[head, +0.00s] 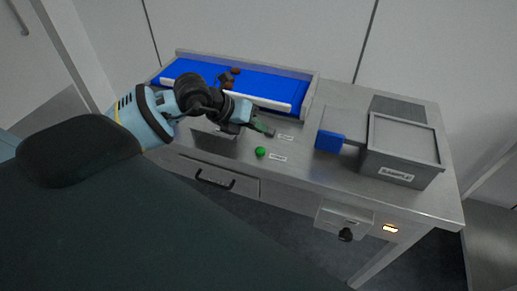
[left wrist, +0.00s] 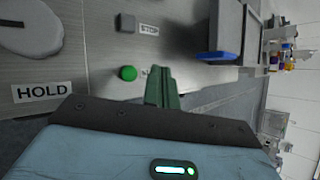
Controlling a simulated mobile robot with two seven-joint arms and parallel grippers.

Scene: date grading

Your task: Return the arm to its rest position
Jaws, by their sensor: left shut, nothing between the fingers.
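My left arm comes in from the left over the steel bench in the head view. Its left gripper (head: 265,129) hangs above the bench top, near the green button (head: 260,151). The green fingers are together and empty, and they also show in the left wrist view (left wrist: 162,88). In that view the green button (left wrist: 127,73) is just left of the fingers, apart from them. My right gripper is in neither view.
A blue conveyor belt (head: 270,87) with dark dates (head: 228,78) runs along the back. A grey lidded bin (head: 400,160) and a blue part (head: 329,141) stand at right. A drawer handle (head: 215,181) and a dark knob (head: 345,235) stick out at the front.

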